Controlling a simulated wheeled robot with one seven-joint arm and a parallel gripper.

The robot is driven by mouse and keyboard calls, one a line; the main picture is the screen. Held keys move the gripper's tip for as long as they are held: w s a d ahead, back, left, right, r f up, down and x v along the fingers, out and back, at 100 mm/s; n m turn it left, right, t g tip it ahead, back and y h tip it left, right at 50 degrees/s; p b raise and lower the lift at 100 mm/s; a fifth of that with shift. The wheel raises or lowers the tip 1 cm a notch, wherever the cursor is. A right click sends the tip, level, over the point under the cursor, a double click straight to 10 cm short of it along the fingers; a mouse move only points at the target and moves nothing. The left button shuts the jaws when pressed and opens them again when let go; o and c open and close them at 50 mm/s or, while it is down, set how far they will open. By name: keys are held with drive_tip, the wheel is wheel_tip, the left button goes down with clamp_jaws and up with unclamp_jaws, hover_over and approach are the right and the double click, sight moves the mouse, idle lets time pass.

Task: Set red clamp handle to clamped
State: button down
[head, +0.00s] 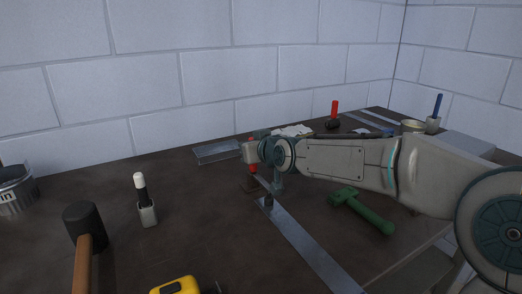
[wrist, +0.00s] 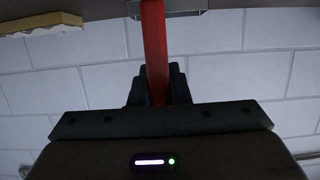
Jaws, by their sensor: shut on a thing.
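The red clamp handle (wrist: 155,42) runs between the two dark fingers of my gripper (wrist: 158,88) in the wrist view. My gripper is shut on it. In the head view my wrist covers most of the clamp, and only a small red part of the handle (head: 253,168) shows beneath it. My gripper's fingers are hidden there. A metal piece (wrist: 185,12) shows near the handle's end at the top of the wrist view. Whether the handle stands at clamped or unclamped cannot be told.
A grey metal strip (head: 305,241) lies in front of my wrist. A black mallet (head: 85,232), a marker-like tool (head: 143,200) and a yellow tool (head: 176,286) are at the left. A red-handled tool (head: 334,112) stands behind my arm.

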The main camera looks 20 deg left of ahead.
drive_tip(key=shift+f, duration=0.1)
idle(0.3)
drive_tip(key=c, duration=1.4)
unclamp_jaws()
drive_tip(key=shift+o, duration=0.2)
drive_tip(key=shift+s+d, duration=0.1)
drive_tip(key=shift+p+v, duration=0.75)
drive_tip(key=shift+v, duration=1.3)
drive_tip(key=p+v, duration=0.6)
drive_tip(key=v, duration=0.3)
drive_tip(key=shift+s+d+p, duration=0.15)
drive_tip(key=shift+d+p, duration=0.05)
drive_tip(key=shift+p, duration=0.15)
